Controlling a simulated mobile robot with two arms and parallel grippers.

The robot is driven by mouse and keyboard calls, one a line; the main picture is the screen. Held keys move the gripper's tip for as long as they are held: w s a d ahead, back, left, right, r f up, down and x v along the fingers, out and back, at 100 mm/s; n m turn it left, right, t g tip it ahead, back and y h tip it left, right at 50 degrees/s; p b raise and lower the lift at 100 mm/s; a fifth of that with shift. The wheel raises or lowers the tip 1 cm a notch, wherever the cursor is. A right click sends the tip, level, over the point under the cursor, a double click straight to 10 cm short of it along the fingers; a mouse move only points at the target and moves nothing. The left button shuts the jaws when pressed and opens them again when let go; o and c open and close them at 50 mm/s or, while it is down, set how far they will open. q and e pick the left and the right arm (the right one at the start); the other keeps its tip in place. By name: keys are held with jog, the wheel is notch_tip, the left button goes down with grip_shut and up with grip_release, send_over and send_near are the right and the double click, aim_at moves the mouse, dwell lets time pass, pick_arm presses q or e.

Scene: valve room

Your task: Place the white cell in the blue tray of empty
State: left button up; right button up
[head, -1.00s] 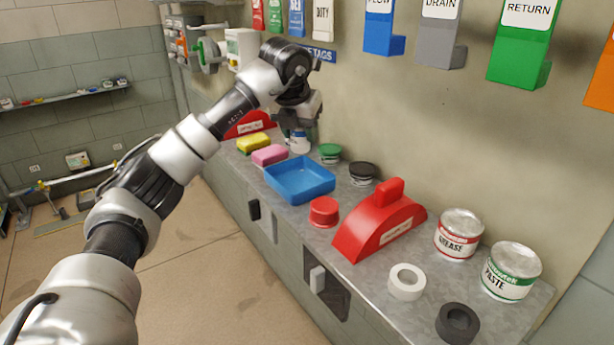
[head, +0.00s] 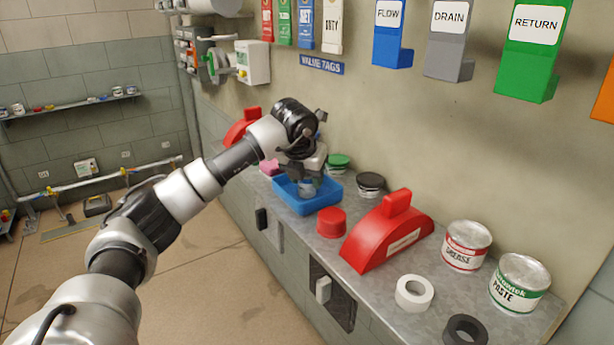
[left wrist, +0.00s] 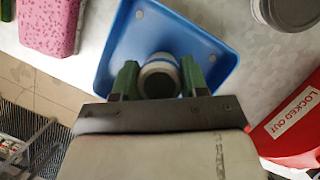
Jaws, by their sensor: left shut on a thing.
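The blue tray (head: 322,206) lies on the metal counter and also fills the upper middle of the left wrist view (left wrist: 113,50). My left gripper (head: 306,184) points down over the tray. The cell also shows below the gripper in the head view (head: 306,188), upright over the tray's inside. I cannot tell whether it touches the tray floor. My right gripper is out of view.
A pink sponge (left wrist: 50,24) lies beside the tray. Cans and tape rolls fill the counter's near end.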

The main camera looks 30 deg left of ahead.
pick_arm(q)
jog(key=o, duration=0.9)
jog(key=shift+r, duration=0.2)
jog(key=v, duration=1.1)
jog(key=shift+s+d+r, duration=0.1)
jog(key=shift+r, duration=0.3)
